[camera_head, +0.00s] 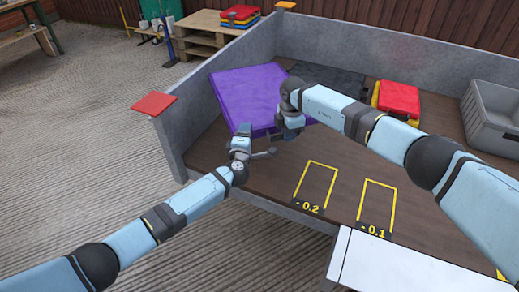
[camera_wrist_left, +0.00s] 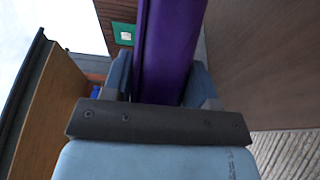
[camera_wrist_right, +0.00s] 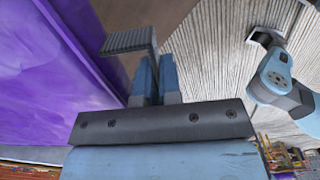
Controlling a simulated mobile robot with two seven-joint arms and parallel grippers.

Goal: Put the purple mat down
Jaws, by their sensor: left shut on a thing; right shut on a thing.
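The purple mat (camera_head: 245,92) is a thick flat slab inside the grey-walled platform, at its left corner. Its near edge is by my grippers. My left gripper (camera_head: 262,152) is shut on the mat's edge; the purple edge (camera_wrist_left: 170,50) stands between the fingers in the left wrist view. My right gripper (camera_head: 290,132) is at the mat's near right side, with its fingers close together. I cannot tell whether the mat touches the floor.
A dark mat (camera_head: 328,80) lies right of the purple one, then stacked red and yellow mats (camera_head: 397,98) and a grey crate (camera_head: 492,115). Low grey walls (camera_head: 350,40) edge the platform; a red-capped post (camera_head: 154,104) stands left.

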